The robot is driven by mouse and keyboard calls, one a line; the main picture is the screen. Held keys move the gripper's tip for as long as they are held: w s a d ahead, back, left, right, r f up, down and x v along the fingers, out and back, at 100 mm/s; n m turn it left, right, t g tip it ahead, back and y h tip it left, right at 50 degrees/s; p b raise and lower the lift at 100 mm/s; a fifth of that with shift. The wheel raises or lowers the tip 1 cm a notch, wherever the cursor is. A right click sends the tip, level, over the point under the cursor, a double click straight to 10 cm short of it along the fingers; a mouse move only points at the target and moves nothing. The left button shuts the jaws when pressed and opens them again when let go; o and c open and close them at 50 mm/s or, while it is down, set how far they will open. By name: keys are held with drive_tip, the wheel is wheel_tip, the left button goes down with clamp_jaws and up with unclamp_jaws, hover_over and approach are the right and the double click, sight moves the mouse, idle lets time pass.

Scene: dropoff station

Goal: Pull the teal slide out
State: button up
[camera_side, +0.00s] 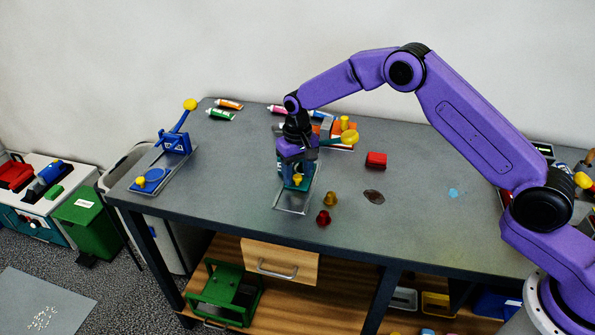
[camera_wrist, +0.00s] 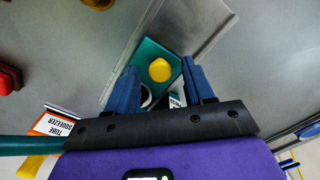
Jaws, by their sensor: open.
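The teal slide (camera_wrist: 150,52) shows in the wrist view with a round yellow knob (camera_wrist: 160,69) on top. My gripper (camera_side: 296,168) points down over the fixture. In the wrist view my gripper (camera_wrist: 159,66) is open, with one blue finger on each side of the knob and gaps between. Whether the fingertips reach knob height is unclear. The fixture's body is largely hidden by my gripper.
A teal lever with a yellow end (camera_side: 349,137) sticks out right of the fixture. A red block (camera_side: 376,160), a brass piece (camera_side: 330,199) and a red piece (camera_side: 323,217) stand nearby. A blue lever device (camera_side: 174,142) is at left. The table front left of the plate is clear.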

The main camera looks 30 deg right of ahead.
clamp_jaws()
drive_tip(key=s+a, duration=0.6)
drive_tip(key=shift+s+a, duration=0.2)
drive_tip(key=shift+a, duration=0.1)
drive_tip(key=shift+c, duration=0.2)
unclamp_jaws()
drive_tip(key=shift+o, duration=0.2)
drive_tip(key=shift+d+r, duration=0.1)
wheel_tip(320, 180, up, 17)
drive_tip(key=shift+r, duration=0.2)
